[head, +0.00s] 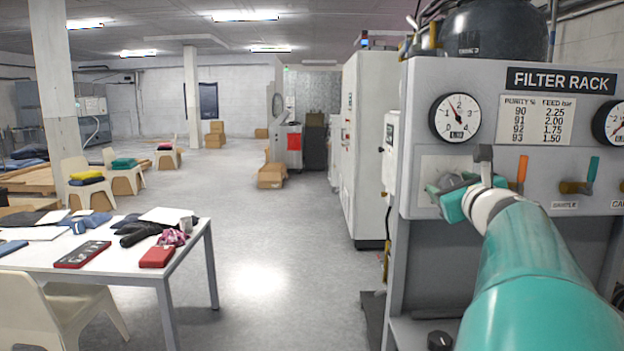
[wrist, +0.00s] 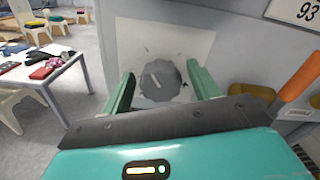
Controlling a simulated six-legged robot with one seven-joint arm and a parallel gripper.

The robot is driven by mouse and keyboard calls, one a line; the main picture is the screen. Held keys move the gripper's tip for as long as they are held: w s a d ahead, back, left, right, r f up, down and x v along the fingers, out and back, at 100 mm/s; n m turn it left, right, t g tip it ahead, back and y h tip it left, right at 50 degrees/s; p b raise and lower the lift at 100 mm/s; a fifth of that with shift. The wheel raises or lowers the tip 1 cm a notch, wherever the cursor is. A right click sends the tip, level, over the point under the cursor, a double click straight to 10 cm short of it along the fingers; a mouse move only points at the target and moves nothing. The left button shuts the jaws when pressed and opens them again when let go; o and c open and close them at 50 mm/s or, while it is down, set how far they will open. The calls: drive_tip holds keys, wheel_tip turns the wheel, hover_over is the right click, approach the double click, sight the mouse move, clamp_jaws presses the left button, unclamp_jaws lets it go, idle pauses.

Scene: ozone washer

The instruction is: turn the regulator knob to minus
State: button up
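The regulator knob (wrist: 160,80) is a dark grey, scalloped round knob with a pale pointer line, on a light plate (wrist: 195,42) on the panel. My gripper (wrist: 162,82) is open in the wrist view, with one teal finger to the left of the knob and one to the right. Gaps show between the fingers and the knob, so it is not gripped. Small marks around the knob are too small to read.
The filter rack (head: 425,80) carries a purity and feed chart (head: 535,119) and a second gauge (head: 612,122). An orange lever (head: 522,170) and a teal lever (head: 592,168) stand right of my gripper. A white table (head: 125,262) is at left, with clear floor between.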

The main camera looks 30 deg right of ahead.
drive_tip(key=shift+s, duration=0.1)
drive_tip(key=c, duration=1)
drive_tip(key=shift+n, duration=0.4)
drive_tip(key=n, duration=0.4)
drive_tip(key=shift+a, duration=0.1)
drive_tip(key=n, duration=1.5)
drive_tip(key=shift+n, duration=0.4)
